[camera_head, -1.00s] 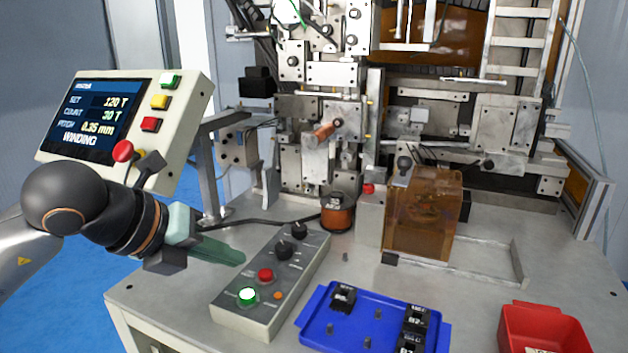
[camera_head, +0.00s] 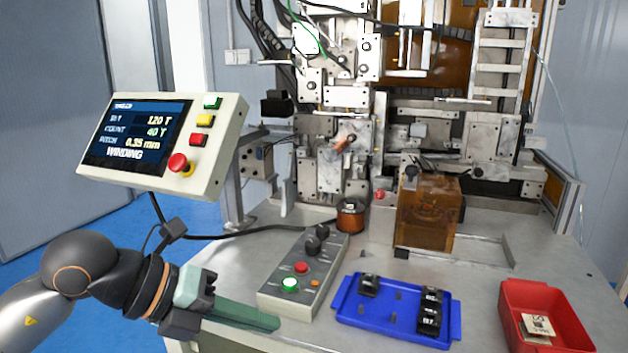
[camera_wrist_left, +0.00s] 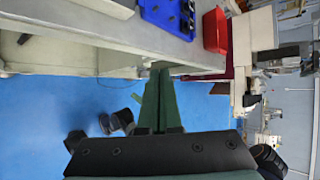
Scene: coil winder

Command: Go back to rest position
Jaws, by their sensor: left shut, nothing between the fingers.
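My left gripper (camera_head: 262,318) is shut and empty at the front left edge of the machine table. Its green fingers also show closed together in the left wrist view (camera_wrist_left: 158,85), over the blue floor. The grey control box (camera_head: 312,268) with a lit green button stands behind it on the table. The tilted display panel (camera_head: 150,145) at the left reads "WINDING", with a count of 40 T. My right gripper is not in either view.
A blue tray (camera_head: 372,325) with black parts lies right of the control box. A red bin (camera_head: 512,295) with a labelled piece stands at the far right. The winding machine (camera_head: 345,95) fills the back. The blue floor (camera_head: 125,212) is open at the left.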

